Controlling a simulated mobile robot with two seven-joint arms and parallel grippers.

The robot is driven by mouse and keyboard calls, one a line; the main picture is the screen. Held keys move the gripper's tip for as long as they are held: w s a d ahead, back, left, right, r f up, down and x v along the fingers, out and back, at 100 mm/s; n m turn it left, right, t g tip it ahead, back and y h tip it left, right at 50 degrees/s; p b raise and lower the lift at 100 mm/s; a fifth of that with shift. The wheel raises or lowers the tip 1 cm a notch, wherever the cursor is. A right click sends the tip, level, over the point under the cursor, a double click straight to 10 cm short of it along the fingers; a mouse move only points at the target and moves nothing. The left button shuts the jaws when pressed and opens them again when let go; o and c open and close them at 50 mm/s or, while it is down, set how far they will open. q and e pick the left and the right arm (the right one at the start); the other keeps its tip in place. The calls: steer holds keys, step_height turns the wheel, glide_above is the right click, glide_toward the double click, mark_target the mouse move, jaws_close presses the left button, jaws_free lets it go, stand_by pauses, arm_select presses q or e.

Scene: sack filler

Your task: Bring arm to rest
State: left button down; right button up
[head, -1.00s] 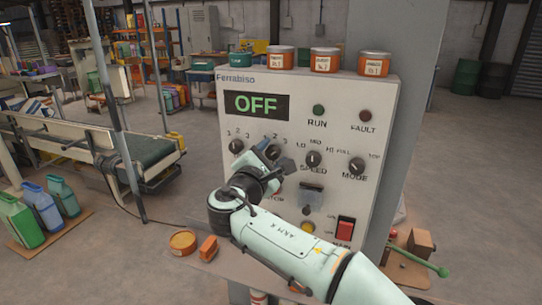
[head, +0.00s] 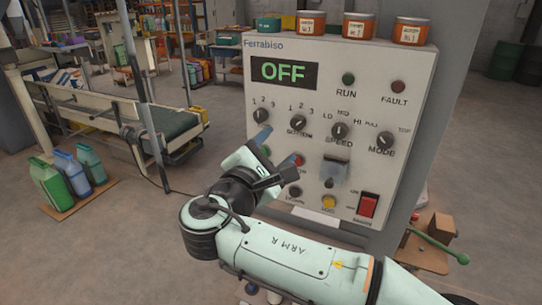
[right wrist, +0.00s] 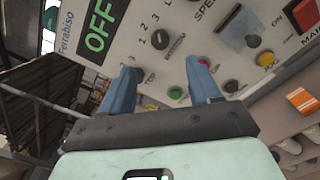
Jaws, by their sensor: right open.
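My right arm comes in from the lower right of the head view. Its gripper (head: 277,150) is in front of the lower left of the control panel (head: 300,130). The gripper is open, with nothing between its blue fingers. In the right wrist view, the two fingers (right wrist: 167,70) stand apart, with the tilted panel face behind them. I cannot tell the exact gap between fingertips and panel. The panel display (head: 283,72) reads OFF. The selector knobs (head: 298,122) show above the gripper. My left gripper is not in view.
A red rocker switch (head: 367,206) and a green-tipped lever (head: 445,248) are at the lower right. Jugs (head: 75,172) stand on a board at the left, near a conveyor (head: 150,135).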

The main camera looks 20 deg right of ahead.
steer(key=shift+v, duration=0.8)
